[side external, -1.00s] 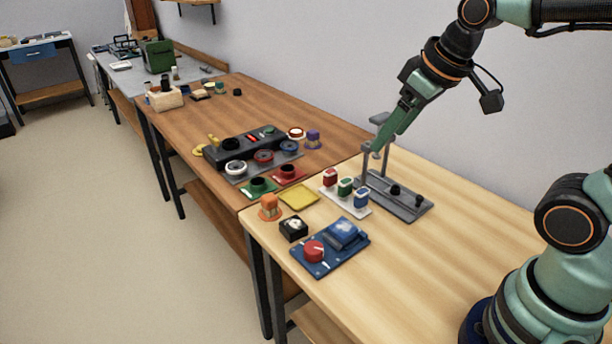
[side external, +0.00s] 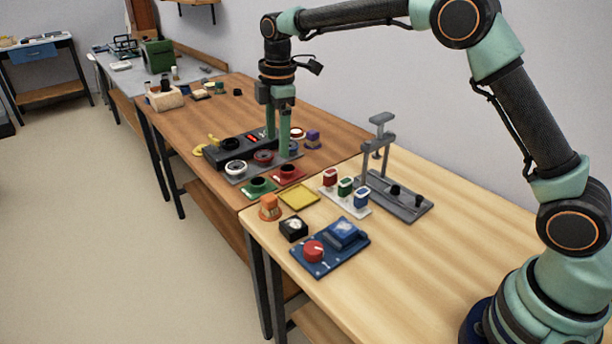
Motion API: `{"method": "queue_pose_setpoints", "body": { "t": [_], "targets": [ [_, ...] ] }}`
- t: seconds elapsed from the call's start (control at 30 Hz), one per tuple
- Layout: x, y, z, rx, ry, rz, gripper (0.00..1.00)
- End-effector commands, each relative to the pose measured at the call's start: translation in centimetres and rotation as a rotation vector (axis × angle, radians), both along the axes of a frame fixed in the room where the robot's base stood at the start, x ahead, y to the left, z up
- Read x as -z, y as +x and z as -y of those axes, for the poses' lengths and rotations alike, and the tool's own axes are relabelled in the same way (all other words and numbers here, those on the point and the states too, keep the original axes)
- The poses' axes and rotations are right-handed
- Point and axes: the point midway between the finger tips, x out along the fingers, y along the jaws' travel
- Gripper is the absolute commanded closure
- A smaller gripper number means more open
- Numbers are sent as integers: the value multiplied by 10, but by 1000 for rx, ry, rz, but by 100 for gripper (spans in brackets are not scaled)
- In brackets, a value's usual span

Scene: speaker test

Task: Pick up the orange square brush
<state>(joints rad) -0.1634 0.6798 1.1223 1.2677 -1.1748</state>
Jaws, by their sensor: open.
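The orange square brush (side external: 269,203) stands upright on a round orange base at the front edge where the brown and pale table tops meet. My gripper (side external: 278,143) points down with its two green fingers apart. It is over the back part of the black device with round dials, behind and above the brush in the picture. Nothing shows between the fingers. The gripper is well apart from the brush, and no part of the brush is hidden by it.
A yellow tray (side external: 299,197) and a black gauge box (side external: 293,229) are close to the brush. A blue panel with a red knob (side external: 314,251), a grey stand (side external: 402,200) and a purple block (side external: 313,139) are nearby.

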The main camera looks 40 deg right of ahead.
Motion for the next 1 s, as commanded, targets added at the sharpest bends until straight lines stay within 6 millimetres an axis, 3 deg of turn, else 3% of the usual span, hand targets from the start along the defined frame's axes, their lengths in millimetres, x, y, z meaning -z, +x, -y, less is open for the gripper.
{"method": "queue_pose_setpoints", "body": {
  "t": [0.1,0.3,0.47,0.73,1.0],
  "targets": [
    [29,12,-11,-116,-12,-39,22],
    [51,20,-19,-221,-19,-68,22],
    [66,21,-20,-236,-20,-73,22],
    [110,21,-19,-234,-20,-73,22],
    [130,22,-19,-233,-20,-71,22]
  ]
}}
